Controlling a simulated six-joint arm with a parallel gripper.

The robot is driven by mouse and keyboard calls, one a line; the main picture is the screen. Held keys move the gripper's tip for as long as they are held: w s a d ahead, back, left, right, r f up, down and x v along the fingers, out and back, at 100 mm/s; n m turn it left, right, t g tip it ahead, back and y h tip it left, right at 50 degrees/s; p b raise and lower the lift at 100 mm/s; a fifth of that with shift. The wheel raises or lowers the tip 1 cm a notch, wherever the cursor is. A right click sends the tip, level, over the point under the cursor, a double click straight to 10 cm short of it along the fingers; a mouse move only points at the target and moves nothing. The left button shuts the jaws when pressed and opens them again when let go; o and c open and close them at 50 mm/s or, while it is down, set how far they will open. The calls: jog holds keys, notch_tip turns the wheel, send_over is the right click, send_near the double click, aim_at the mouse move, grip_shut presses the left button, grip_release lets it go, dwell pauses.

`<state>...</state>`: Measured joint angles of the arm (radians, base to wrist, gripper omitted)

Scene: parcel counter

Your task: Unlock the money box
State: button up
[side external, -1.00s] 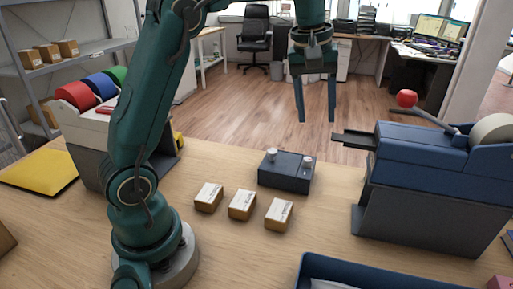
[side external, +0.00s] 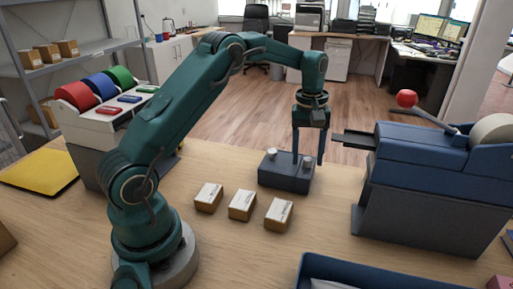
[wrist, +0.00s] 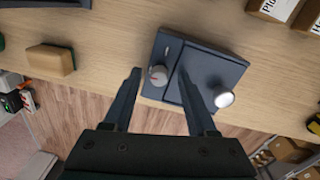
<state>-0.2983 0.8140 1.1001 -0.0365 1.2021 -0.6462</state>
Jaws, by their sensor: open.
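The money box (side external: 284,179) is a dark grey box on the wooden counter, in front of my arm. It also shows in the wrist view (wrist: 205,68). On its top are a grey dial with a red mark (wrist: 158,75), a narrow slot (wrist: 166,49) and a pale round knob (wrist: 223,97). In the side view the knob (side external: 272,154) is at left and the dial is at right. My gripper (side external: 307,161) is open, pointing down over the box's right end. Its fingers stand on either side of the dial, apart from it in the wrist view (wrist: 159,72).
Several small parcels (side external: 242,205) lie in front of the box. A blue machine (side external: 430,160) with a red-ball lever (side external: 407,99) stands close at right, its dark ledge (side external: 353,140) reaching toward my gripper. A blue tray (side external: 320,263) is at the front edge of view.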

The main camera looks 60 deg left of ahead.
grip_shut()
jog(key=shift+m, duration=0.4)
jog(key=m, duration=0.3)
jog(key=shift+m, duration=0.4)
jog(key=m, duration=0.4)
jog(key=shift+m, duration=0.3)
jog(key=m, duration=0.4)
jog(key=shift+w+a, duration=0.1)
jog(key=shift+m+g, duration=0.3)
jog(key=shift+m, duration=1.8)
